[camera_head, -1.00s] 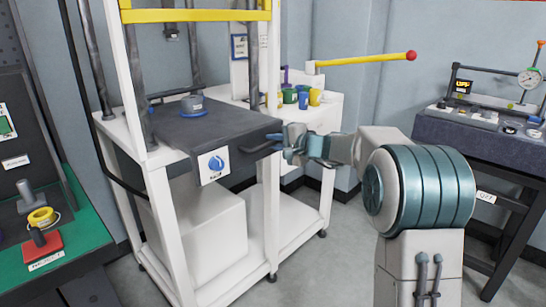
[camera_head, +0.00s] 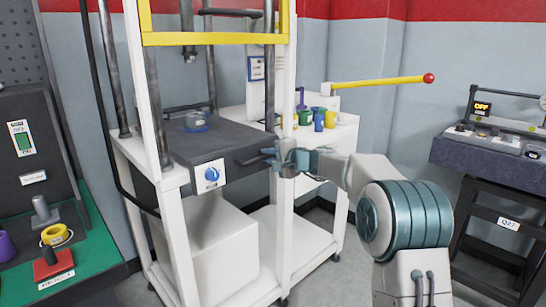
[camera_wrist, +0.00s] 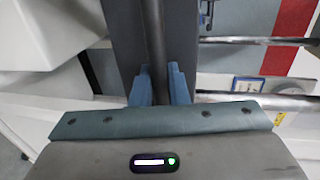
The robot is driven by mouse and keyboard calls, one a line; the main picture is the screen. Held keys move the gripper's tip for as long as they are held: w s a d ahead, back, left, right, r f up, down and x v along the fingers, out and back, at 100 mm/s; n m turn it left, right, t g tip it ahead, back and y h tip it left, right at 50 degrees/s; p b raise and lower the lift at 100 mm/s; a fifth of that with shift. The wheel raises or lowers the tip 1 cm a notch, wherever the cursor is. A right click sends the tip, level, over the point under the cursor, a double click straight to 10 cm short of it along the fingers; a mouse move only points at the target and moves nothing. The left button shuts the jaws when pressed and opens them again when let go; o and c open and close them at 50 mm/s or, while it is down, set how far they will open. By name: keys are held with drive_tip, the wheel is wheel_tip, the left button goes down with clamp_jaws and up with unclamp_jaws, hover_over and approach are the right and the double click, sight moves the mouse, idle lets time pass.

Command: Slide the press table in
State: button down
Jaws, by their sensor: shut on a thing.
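The press table (camera_head: 215,150) is a dark grey slab with a white label bearing a blue mark on its front face. It sits in the white press frame and still juts out somewhat past the front posts. A small round piece with a blue ring (camera_head: 196,121) lies on it. My gripper (camera_head: 272,158) is at the slab's front right side, shut on its dark handle bar. In the wrist view the blue fingers (camera_wrist: 161,88) stand on both sides of the dark bar (camera_wrist: 154,40).
The white press frame (camera_head: 179,230) has a yellow crossbar (camera_head: 215,38) above the slab. A side shelf with colored cups (camera_head: 318,119) and a red-knobbed yellow lever (camera_head: 380,82) stands behind my arm. A green-topped bench (camera_head: 90,255) is at left, a dark instrument bench (camera_head: 485,155) at right.

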drive_tip(key=shift+r, duration=0.25)
drive_tip(key=c, duration=1.5)
unclamp_jaws()
drive_tip(key=shift+w+a+f, duration=0.15)
drive_tip(key=shift+a, duration=0.05)
drive_tip(key=shift+d, duration=0.15)
drive_tip(key=shift+s+d, duration=0.3)
drive_tip(key=shift+d, duration=0.1)
drive_tip(key=v, duration=1.2)
drive_tip(key=shift+s+d, duration=0.2)
drive_tip(key=shift+s, duration=0.1)
